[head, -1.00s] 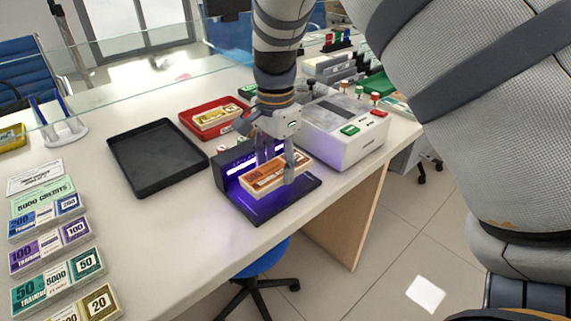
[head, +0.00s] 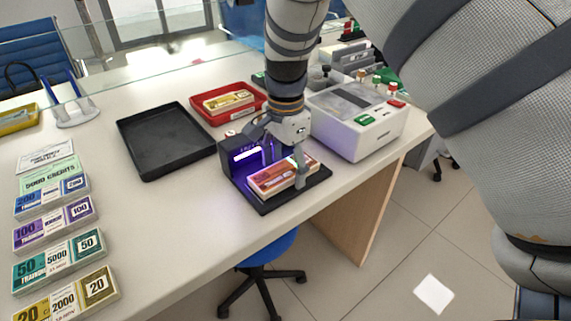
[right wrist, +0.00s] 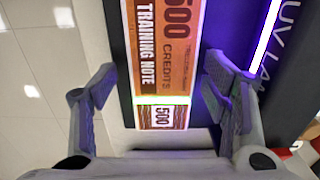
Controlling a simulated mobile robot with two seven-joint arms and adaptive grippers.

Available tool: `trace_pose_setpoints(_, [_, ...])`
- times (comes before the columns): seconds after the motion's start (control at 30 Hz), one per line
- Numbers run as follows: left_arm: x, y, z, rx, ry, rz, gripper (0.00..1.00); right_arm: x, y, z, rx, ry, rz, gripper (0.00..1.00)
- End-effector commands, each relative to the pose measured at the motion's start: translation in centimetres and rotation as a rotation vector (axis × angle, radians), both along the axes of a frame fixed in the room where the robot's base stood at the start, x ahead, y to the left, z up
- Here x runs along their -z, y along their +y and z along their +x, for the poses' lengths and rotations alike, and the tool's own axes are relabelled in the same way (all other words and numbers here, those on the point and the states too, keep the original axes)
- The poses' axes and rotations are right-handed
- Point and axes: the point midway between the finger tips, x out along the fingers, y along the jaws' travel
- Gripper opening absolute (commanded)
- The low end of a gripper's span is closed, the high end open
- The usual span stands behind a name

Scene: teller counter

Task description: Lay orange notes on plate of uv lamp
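The bundle of orange notes (head: 270,179) lies flat on the black plate (head: 318,183) of the UV lamp (head: 236,168), beside its lit purple tube. My right gripper (head: 285,165) is straddling the bundle from above, one finger on each long side. In the right wrist view, the orange notes (right wrist: 160,50) run between the spread fingers of the right gripper (right wrist: 160,88), with a gap showing on both sides, so it is open. A bright green-white band of light crosses the notes there. My left gripper is not in view.
A white counting machine (head: 352,130) stands just right of the lamp. A red tray (head: 204,113) with a yellow bundle is behind it, and an empty black tray (head: 165,145) is to the left. Several note bundles (head: 55,230) line the left counter. The counter's front edge is close to the lamp.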

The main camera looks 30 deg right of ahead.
Motion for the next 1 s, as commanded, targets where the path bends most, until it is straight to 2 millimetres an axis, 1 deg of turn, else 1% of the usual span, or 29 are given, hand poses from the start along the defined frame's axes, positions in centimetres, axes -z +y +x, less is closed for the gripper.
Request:
trace_pose_setpoints(0.2, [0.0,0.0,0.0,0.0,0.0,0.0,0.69,0.0,0.0,0.0,0.0,0.0,0.0,0.69])
trace_pose_setpoints(0.27, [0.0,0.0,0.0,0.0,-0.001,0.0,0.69,-0.4,0.0,0.0,0.0,-0.002,-0.001,0.69])
trace_pose_setpoints(0.37, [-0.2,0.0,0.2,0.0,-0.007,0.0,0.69,-2.2,0.0,0.1,-0.001,-0.007,0.0,0.69])
trace_pose_setpoints(0.5, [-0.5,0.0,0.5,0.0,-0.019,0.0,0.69,-6.3,0.0,0.1,-0.001,-0.009,-0.001,0.69])
trace_pose_setpoints(0.6, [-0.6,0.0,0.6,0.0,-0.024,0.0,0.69,-8.9,0.0,0.1,-0.001,-0.008,0.0,0.69])
trace_pose_setpoints(0.7, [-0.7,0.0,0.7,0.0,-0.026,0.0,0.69,-10.8,0.0,0.0,-0.002,-0.003,-0.001,0.69])
trace_pose_setpoints(0.83, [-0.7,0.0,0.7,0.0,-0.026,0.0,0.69,-12.1,0.0,0.0,-0.001,0.0,-0.001,0.69])
trace_pose_setpoints(1.0, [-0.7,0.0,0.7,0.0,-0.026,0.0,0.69,-12.3,0.0,-0.1,0.0,0.003,0.0,0.69])
